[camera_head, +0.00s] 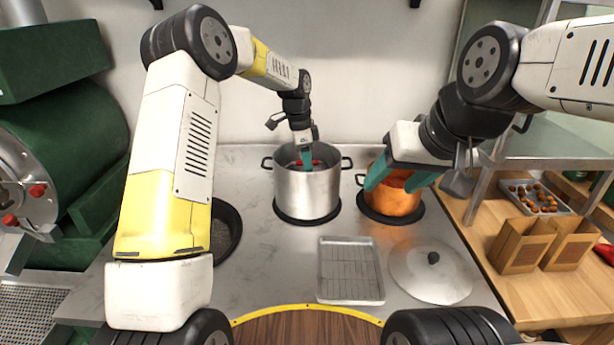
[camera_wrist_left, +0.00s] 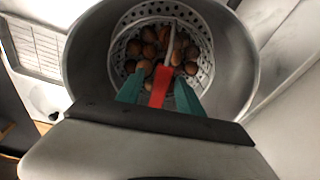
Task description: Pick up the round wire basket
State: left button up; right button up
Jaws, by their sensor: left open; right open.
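The round wire basket (camera_wrist_left: 203,52) sits inside the steel pot (camera_head: 307,190), with several brown chestnuts (camera_wrist_left: 150,45) in it. Its red handle (camera_wrist_left: 161,80) rises near the middle in the left wrist view, and a little red shows inside the pot rim in the head view. My left gripper (camera_wrist_left: 159,95) reaches down into the pot. Its teal fingers are open on either side of the red handle, and I cannot tell if they touch it. My right gripper (camera_head: 402,181) is open and empty in front of and above the copper pot (camera_head: 394,203).
A wire-rack tray (camera_head: 350,270) and a round lid (camera_head: 430,270) lie on the counter in front. A dark pan (camera_head: 225,232) is at left, partly behind my left arm. Paper bags (camera_head: 522,246) and a chestnut tray (camera_head: 536,197) are on the wooden table at right.

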pick_arm(q)
notch_tip(320, 180, down, 2)
jog(key=shift+d+f, duration=0.1)
jog(key=shift+d, duration=0.05)
grip_shut()
dwell(0.3)
